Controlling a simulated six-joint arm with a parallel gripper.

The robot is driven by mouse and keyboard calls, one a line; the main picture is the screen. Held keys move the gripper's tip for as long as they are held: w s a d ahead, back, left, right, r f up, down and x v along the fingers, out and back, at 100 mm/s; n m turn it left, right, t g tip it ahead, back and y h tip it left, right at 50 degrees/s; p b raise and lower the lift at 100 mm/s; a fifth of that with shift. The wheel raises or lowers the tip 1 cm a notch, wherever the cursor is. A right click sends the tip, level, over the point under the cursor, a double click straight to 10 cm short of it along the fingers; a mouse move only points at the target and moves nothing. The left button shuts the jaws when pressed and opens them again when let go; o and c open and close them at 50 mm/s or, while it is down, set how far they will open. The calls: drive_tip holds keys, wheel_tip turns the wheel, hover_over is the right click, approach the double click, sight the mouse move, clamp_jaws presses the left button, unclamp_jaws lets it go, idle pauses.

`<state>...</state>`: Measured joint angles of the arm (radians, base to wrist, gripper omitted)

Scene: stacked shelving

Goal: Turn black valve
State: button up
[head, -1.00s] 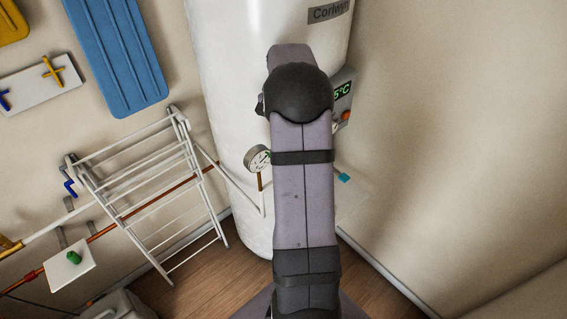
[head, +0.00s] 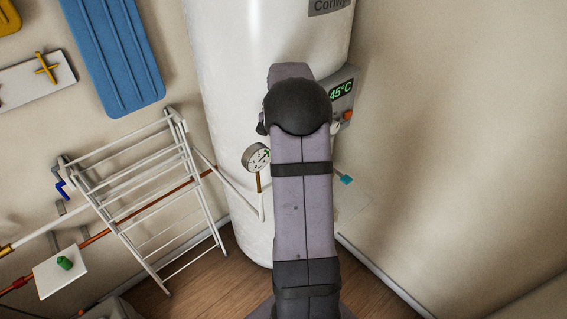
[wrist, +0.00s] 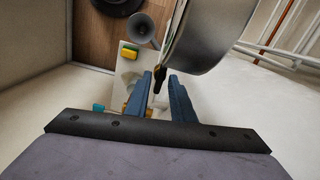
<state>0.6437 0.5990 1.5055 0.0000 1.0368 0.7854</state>
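My gripper's two blue fingers (wrist: 160,88) are apart in the wrist view, with a gap between them. A small dark piece (wrist: 159,79) shows between the fingertips, beside the rim of a large grey rounded body. It may be the black valve, but I cannot tell for sure, nor whether a finger touches it. In the head view my arm hides the gripper and the middle of the white tank (head: 235,60). No black valve shows clearly there.
The tank carries a round gauge (head: 257,157) and a 45°C display (head: 341,93). A white drying rack (head: 150,190) and pipes stand left. In the wrist view, a pale plate (wrist: 127,77) with a yellow-green knob (wrist: 130,53) lies beyond the left finger.

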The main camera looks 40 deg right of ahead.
drive_tip(key=shift+c, duration=0.4)
clamp_jaws()
